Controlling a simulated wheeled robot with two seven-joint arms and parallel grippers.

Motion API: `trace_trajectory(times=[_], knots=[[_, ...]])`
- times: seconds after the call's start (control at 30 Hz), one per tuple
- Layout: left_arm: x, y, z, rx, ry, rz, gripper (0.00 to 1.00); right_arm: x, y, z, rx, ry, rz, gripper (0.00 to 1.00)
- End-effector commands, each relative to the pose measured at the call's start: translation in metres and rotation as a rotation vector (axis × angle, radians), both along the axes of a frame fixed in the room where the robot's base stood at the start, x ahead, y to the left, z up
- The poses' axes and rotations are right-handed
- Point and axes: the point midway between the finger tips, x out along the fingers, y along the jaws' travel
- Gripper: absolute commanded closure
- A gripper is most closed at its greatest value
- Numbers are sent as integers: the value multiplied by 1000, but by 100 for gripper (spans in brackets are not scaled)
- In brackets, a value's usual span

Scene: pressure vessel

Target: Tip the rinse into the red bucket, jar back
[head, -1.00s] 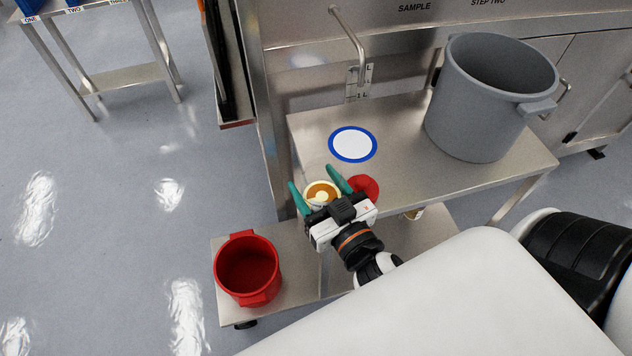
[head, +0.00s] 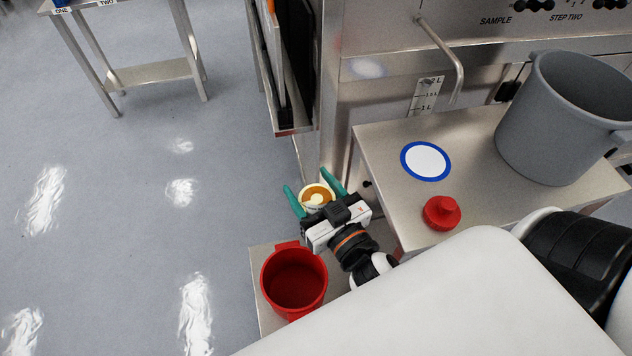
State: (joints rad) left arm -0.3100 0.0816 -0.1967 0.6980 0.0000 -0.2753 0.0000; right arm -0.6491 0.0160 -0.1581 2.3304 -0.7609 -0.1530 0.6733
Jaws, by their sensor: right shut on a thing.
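My right gripper (head: 320,194), with teal fingers, is shut on a small jar (head: 317,196). Its open mouth shows orange-brown and cream contents, and it looks about upright. The gripper hides most of its body. The red bucket (head: 293,277) stands on a low metal shelf, below and a little left of the gripper in the picture. Its inside looks dark and empty. The jar appears apart from the bucket, beyond its far rim in the picture. My left gripper is not in view.
A white disc with a blue ring (head: 426,161) marks the steel table (head: 385,190). A red cap (head: 441,212) lies near its front edge, and a large grey pot (head: 560,125) stands at the right. A spout (head: 445,55) overhangs the table.

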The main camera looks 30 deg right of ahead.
Motion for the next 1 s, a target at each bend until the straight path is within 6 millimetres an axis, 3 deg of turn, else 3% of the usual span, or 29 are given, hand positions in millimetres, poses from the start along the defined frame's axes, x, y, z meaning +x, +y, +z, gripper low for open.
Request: trace_trajectory(times=[0.37,0.57,0.8,1.0], knots=[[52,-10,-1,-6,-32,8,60,9,30,-65,3,14,99,66],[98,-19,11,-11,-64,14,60,15,58,-125,7,21,186,66],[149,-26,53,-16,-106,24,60,18,95,-205,12,22,299,66],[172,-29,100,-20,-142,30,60,17,120,-268,14,16,375,66]])
